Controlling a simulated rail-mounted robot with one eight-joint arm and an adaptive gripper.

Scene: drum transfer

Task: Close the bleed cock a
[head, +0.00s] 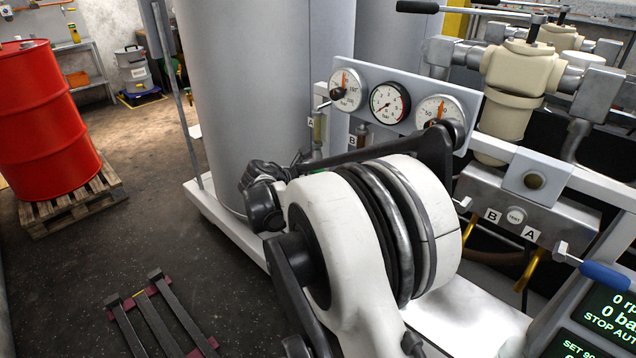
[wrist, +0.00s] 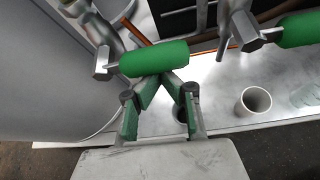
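In the wrist view, a cock with a green handle (wrist: 155,57) stands beside the grey tank, its handle lying roughly crosswise. It is probably bleed cock A, but no label shows there. In the head view, label A (head: 311,123) sits by the left sight glass, with a bit of green (head: 318,153) below it. My gripper (wrist: 159,80) has its green fingers drawn together at the tips, right at the handle's lower edge. The handle partly hides the tips; I cannot tell whether they touch it. In the head view my arm hides the gripper.
A second green-handled cock (wrist: 300,30) is at the right of the wrist view. An open cup (wrist: 252,104) stands on the metal ledge below. The grey tank (head: 250,90) is close on the left. The gauge panel (head: 368,80) stands behind my arm.

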